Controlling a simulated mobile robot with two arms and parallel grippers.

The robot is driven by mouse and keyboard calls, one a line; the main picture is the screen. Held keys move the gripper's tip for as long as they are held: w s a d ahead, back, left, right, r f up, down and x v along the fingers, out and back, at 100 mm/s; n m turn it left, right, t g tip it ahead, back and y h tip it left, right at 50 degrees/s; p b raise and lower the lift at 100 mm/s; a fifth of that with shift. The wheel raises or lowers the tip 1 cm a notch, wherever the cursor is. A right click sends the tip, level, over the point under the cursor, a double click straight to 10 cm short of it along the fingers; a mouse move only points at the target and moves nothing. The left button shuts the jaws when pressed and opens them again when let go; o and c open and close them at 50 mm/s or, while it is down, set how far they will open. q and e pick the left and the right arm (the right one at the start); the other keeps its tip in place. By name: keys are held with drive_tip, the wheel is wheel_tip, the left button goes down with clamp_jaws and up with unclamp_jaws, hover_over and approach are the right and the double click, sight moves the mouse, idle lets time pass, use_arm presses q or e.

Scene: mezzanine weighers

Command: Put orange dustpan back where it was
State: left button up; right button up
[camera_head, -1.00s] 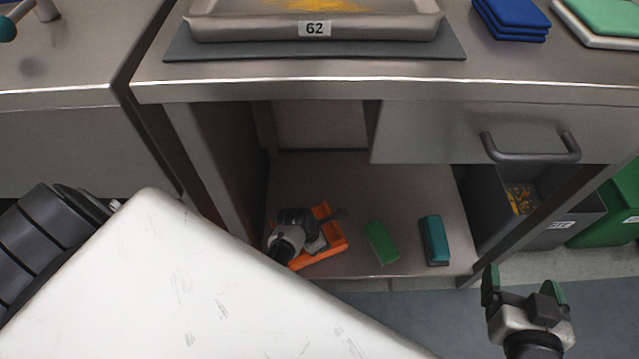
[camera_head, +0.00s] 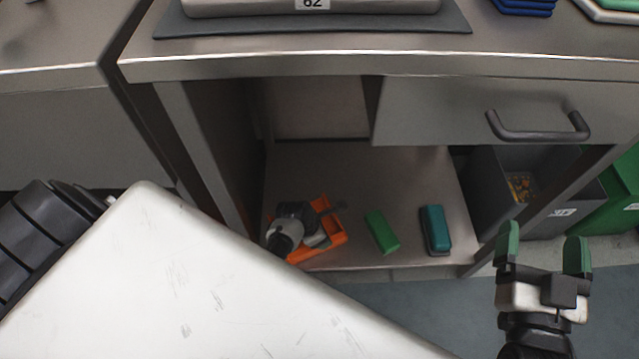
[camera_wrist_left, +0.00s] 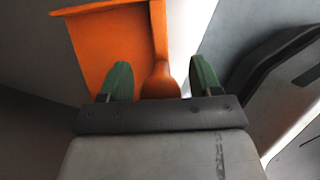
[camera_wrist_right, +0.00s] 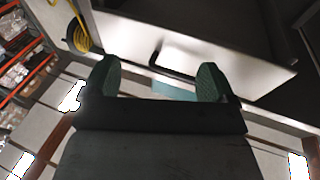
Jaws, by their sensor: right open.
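The orange dustpan (camera_head: 330,238) lies on the lower shelf (camera_head: 400,170) under the bench, near its left side. My left gripper is over the dustpan and hides part of it in the head view. In the left wrist view, my left gripper (camera_wrist_left: 160,82) is open, with one finger on each side of the handle of the dustpan (camera_wrist_left: 110,45) and gaps showing between. My right gripper (camera_head: 542,246) is open and empty, out in front of the bench at the right.
A green block (camera_head: 381,232) and a teal brush-like block (camera_head: 435,230) lie right of the dustpan on the shelf. A drawer with a dark handle (camera_head: 540,133) hangs above. A grey bin (camera_head: 520,205) and a green bin (camera_head: 615,205) stand at the right.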

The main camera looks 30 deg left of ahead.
use_arm(q)
drive_tip(key=shift+s+a+r, duration=0.1)
drive_tip(key=shift+s+r, duration=0.05)
drive_tip(key=shift+r, duration=0.25)
drive_tip(key=p+v, duration=0.3)
drive_tip(key=v, duration=0.2)
drive_tip(key=shift+r, duration=0.1)
drive_tip(key=s+d+r+m+y+p, duration=0.1)
drive_tip(key=s+r+m, duration=0.6)
drive_tip(key=r+m, duration=0.5)
drive_tip(key=s+d+r+m+y+p, duration=0.1)
drive_tip(key=s+r+m, duration=0.7)
drive_tip(key=m, duration=1)
wheel_tip(320, 180, up, 4)
drive_tip(key=shift+r+m+y+p, duration=0.1)
drive_tip(key=shift+m+y+p, duration=0.25)
drive_tip(key=shift+p, duration=0.35)
use_arm(e)
drive_tip(key=s+d+f+g+h, duration=0.4)
drive_tip(key=s+d+f+g, duration=0.2)
drive_tip(key=s+f+g, duration=0.6)
drive_tip(key=s+g, duration=0.1)
drive_tip(key=g, duration=0.2)
drive_tip(key=shift+f+m+g+h, duration=0.25)
drive_tip(key=shift+m+g+h, duration=0.05)
drive_tip(key=shift+m+g, duration=0.1)
